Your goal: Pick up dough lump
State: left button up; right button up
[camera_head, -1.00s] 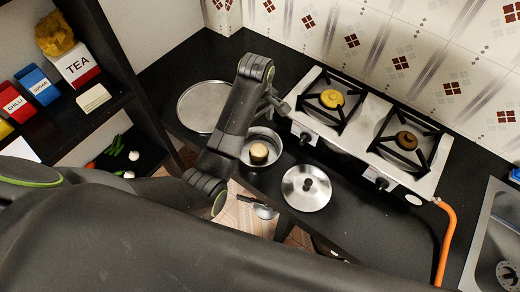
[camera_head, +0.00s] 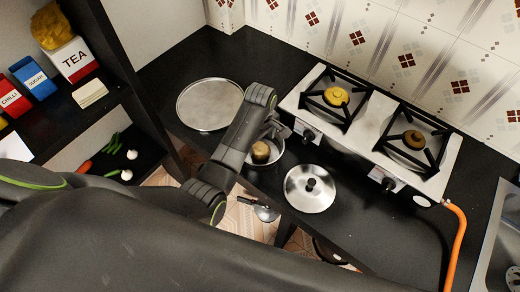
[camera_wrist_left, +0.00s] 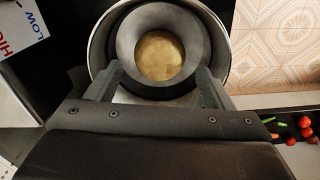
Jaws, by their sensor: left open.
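The dough lump (camera_head: 261,152) is a small tan lump inside a round metal pot (camera_head: 277,160) on the black counter. In the left wrist view the dough lump (camera_wrist_left: 160,56) shows as a round tan top with a dark grey ring around it, inside the pot's shiny rim (camera_wrist_left: 97,47). My left gripper (camera_head: 271,130) is at the pot, close above the lump. In the wrist view the left gripper (camera_wrist_left: 158,80) is open, one finger on each side of the grey ring; I cannot tell whether they touch it. My right gripper is not in view.
A two-burner stove (camera_head: 372,125) stands right of the pot, with an orange hose (camera_head: 455,245). A metal lid (camera_head: 310,188) lies in front and a round plate (camera_head: 209,105) behind left. A shelf with a tea box (camera_head: 74,62) is at the left.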

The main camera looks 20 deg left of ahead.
aim_at(260, 151)
pick_arm(q)
notch_tip(260, 151, down, 4)
jog(key=shift+a+f+p, duration=0.1)
jog(key=shift+p, duration=0.4)
jog(key=shift+f, duration=0.6)
jog(key=shift+w, duration=0.1)
jog(key=c, duration=0.8)
jog(key=shift+r, duration=0.15)
